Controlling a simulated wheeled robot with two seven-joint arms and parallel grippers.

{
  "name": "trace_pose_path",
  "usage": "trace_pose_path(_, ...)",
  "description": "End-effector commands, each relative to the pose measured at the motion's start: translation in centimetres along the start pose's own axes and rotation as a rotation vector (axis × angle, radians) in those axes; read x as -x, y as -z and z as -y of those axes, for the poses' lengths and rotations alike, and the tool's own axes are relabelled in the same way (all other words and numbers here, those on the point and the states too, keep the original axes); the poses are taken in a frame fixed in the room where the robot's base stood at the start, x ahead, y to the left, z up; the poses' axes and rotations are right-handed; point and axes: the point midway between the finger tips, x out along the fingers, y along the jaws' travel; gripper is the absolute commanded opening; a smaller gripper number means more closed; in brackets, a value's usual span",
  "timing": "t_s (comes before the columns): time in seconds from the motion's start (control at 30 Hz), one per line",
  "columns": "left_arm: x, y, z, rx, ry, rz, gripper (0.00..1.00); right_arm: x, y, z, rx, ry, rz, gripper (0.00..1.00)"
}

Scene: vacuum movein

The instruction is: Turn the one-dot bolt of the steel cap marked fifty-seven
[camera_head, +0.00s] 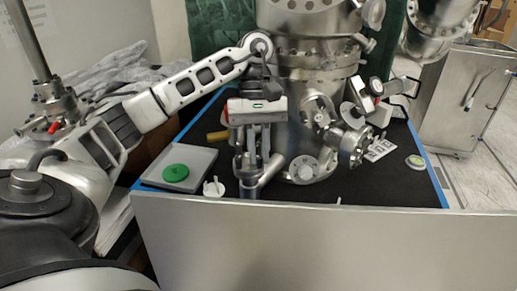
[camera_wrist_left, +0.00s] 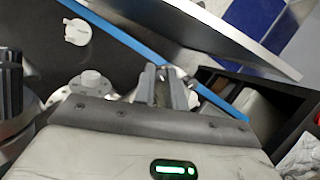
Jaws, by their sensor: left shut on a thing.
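My left gripper (camera_head: 252,168) points down in front of the steel chamber (camera_head: 290,130), near the table's front edge. Its fingers (camera_wrist_left: 166,92) are close together in the wrist view and shut on a small steel part, mostly hidden between them. Several steel caps with bolts sit on the chamber: one low at the front (camera_head: 303,169), one higher up (camera_head: 319,110), and one at the right (camera_head: 352,148). A bolted flange with a round knob (camera_wrist_left: 92,83) is beside the fingers in the wrist view. The fifty-seven mark and one-dot bolt cannot be made out.
A grey plate (camera_head: 200,158) with a green disc (camera_head: 175,173) lies at the left of the black table top. A small white part (camera_head: 214,187) stands close to the gripper; it also shows in the wrist view (camera_wrist_left: 77,32).

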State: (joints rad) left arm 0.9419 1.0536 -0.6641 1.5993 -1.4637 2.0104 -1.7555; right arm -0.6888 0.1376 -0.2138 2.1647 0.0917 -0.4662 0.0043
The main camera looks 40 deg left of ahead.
Motion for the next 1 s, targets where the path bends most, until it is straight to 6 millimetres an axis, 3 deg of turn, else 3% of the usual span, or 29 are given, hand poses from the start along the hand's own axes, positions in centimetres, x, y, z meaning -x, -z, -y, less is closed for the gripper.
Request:
trace_pose_path(0.27, 0.0, 0.1, 0.0, 0.002, -0.001, -0.002, 0.0, 0.0, -0.1, 0.0, -0.001, 0.0, 0.001, 0.65)
trace_pose_path(0.3, 0.0, 0.1, 0.0, 0.002, -0.001, -0.002, 0.15, 0.0, -0.1, 0.0, -0.001, 0.0, 0.001, 0.65)
trace_pose_path(0.37, 0.0, 0.1, 0.0, 0.002, -0.001, -0.002, 0.32, 0.0, -0.1, 0.0, -0.001, 0.0, 0.001, 0.65)
trace_pose_path(0.4, 0.0, 0.1, 0.0, 0.002, -0.001, -0.001, 0.35, 0.0, -0.1, 0.0, -0.001, 0.0, 0.001, 0.65)
trace_pose_path(0.73, 0.6, 0.0, 0.0, 0.002, -0.001, -0.002, 0.35, 0.2, 0.2, 0.0, 0.0, -0.001, 0.001, 0.65)
trace_pose_path(1.0, 5.0, -0.1, 0.0, 0.003, -0.004, -0.005, 0.35, 0.9, 0.8, 0.0, 0.019, -0.013, 0.02, 0.65)
